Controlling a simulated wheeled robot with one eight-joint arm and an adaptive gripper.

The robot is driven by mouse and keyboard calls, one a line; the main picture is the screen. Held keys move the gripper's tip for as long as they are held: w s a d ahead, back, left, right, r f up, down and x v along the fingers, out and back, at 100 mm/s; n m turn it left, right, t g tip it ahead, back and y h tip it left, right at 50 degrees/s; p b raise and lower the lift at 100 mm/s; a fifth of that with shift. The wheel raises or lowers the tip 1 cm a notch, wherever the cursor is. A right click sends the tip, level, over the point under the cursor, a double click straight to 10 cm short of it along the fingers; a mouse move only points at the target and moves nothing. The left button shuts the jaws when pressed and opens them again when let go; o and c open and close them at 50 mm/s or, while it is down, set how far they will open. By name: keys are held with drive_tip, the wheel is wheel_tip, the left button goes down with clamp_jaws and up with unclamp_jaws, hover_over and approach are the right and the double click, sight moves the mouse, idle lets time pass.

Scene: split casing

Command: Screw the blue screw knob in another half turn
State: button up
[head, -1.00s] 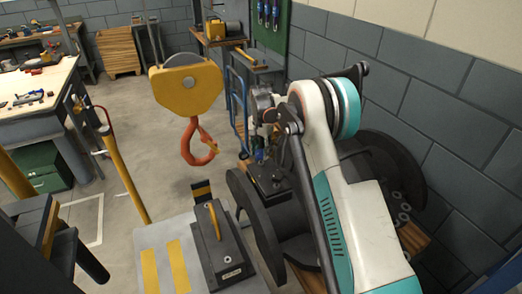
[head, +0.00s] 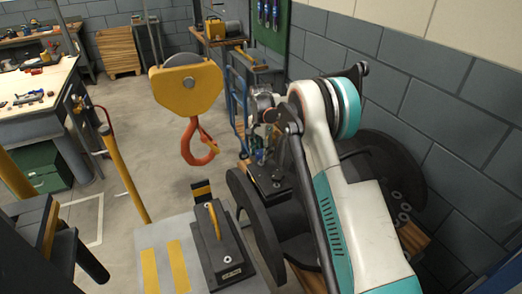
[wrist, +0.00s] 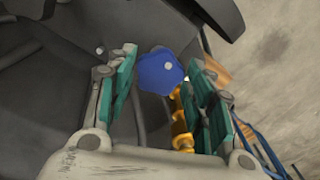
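The blue screw knob (wrist: 161,71) shows in the wrist view, a lobed blue head with a pale spot in its middle. It sits between and just beyond the fingertips of my gripper (wrist: 160,76). The two green-padded fingers stand apart, with a narrow gap visible on the left of the knob; contact on the right is hard to judge. In the head view my gripper (head: 259,156) points down over the dark casing (head: 254,215). The knob cannot be made out clearly there.
A yellow crane block (head: 186,88) with an orange hook (head: 196,145) hangs left of my arm. A grey block wall (head: 440,90) bounds the right side.

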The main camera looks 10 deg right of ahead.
sight(261, 152)
idle(0.3)
wheel_tip(261, 152, up, 12)
idle(0.6)
drive_tip(key=s+r+n+t, duration=0.4)
drive_tip(key=s+r+n, duration=0.2)
drive_tip(key=s+r, duration=1.4)
drive_tip(key=s+f+n+t, duration=0.1)
drive_tip(key=s+f, duration=0.2)
drive_tip(key=s, duration=0.5)
drive_tip(key=s+f+n+t, duration=0.1)
drive_tip(key=s+f+n, duration=0.1)
drive_tip(key=s, duration=0.7)
drive_tip(key=s+f+n+t, duration=0.1)
drive_tip(key=s+f, duration=0.3)
drive_tip(key=s, duration=0.5)
drive_tip(key=shift+s+a+n, duration=0.1)
drive_tip(key=shift+s+n, duration=0.15)
drive_tip(key=shift+n, duration=0.35)
